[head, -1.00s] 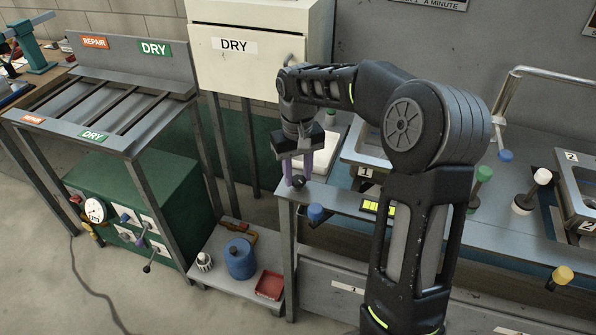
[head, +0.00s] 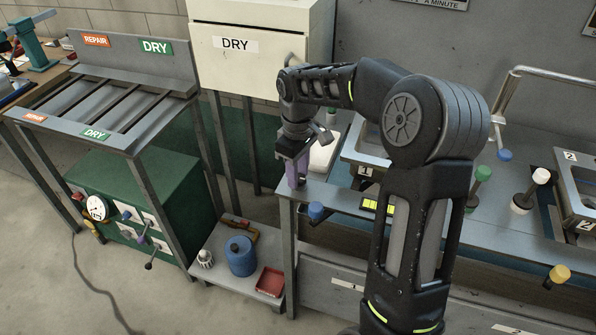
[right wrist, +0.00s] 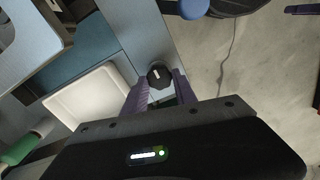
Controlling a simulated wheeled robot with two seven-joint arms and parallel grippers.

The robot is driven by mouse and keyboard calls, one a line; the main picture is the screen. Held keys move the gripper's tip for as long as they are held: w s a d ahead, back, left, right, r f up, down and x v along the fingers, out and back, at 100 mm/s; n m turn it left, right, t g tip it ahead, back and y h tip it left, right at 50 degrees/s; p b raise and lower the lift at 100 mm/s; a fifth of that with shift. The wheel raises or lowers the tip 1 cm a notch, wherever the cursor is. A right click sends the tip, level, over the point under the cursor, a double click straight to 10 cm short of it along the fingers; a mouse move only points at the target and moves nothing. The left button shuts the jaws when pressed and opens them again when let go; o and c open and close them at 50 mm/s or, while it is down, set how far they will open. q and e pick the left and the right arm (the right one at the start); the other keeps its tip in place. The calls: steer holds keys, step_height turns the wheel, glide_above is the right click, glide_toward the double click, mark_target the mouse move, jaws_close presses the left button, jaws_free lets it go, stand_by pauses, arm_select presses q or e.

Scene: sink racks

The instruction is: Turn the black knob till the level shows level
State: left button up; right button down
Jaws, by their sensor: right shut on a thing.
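The black knob (right wrist: 160,75) sits near the bench's corner, with a pale mark on it, in the right wrist view. My right gripper (right wrist: 161,88) has its purple fingers on either side of the knob and is shut on it. In the head view my right gripper (head: 297,181) points down at the bench corner and hides the knob. The level (head: 378,207) is a small yellow-green vial with dark marks on the bench's front edge, just left of my arm. Its bubble is too small to read. My left gripper is out of view.
A blue knob (head: 317,211) juts from the bench front close to my right gripper. A white tray (right wrist: 90,95) lies beside the gripper. A numbered frame (head: 365,172) stands behind the level. A lower shelf holds a blue canister (head: 240,257) and a red tray (head: 270,282).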

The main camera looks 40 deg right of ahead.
steer(key=shift+s+f, duration=0.1)
steer(key=shift+f, duration=0.1)
steer(key=c, duration=1)
jaws_free()
steer(key=shift+r, duration=0.1)
steer(key=shift+r, duration=0.1)
step_height(320, 180, up, 8)
steer(key=shift+f, duration=0.2)
